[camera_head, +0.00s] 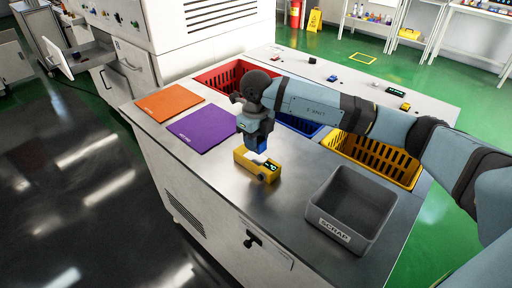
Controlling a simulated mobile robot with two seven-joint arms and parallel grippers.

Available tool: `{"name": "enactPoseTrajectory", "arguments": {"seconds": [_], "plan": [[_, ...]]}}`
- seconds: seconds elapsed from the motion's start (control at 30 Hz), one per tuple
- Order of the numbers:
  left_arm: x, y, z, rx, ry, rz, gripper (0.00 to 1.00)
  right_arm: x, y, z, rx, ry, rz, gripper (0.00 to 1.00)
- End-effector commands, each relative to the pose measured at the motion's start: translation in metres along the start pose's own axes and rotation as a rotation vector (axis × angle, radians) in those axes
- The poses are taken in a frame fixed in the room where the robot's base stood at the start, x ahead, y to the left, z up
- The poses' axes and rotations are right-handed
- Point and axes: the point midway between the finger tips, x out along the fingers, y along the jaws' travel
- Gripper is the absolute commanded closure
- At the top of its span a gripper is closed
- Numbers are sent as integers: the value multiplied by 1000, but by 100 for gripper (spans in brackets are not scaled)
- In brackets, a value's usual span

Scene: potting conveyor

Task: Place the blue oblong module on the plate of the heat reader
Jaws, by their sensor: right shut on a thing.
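The blue module (263,147) is held pointing down in the jaws of my right gripper (258,138). Its upper part is hidden by the fingers. The heat reader (267,176) is a yellow box on the steel bench top with a small lit display at its right end. The gripper and the module are over the reader, toward its far side. I cannot tell whether the module touches the plate (257,161), which is partly in view. My left gripper is not in view.
A grey SCRAP bin (351,243) stands right of the reader. Orange (169,103) and purple (203,128) mats lie to the left. Red (217,77), blue (303,126) and yellow (372,160) crates sit behind, partly covered by my right arm. Small modules lie on the conveyor beyond.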

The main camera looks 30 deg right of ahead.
Motion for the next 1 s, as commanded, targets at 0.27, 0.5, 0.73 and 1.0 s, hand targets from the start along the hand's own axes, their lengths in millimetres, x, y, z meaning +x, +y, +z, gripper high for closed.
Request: {"name": "enactPoseTrajectory", "arguments": {"seconds": [0.27, 0.5, 0.73, 1.0], "plan": [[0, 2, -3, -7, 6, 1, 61, 31, 0, 0, 0, 2, -1, 89], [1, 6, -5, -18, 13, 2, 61, 33, 0, 0, 0, 2, 0, 89], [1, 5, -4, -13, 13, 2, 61, 34, 0, 0, 0, 2, 0, 39], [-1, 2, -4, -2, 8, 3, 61, 32, 0, 0, 0, 2, 0, 39]]}}
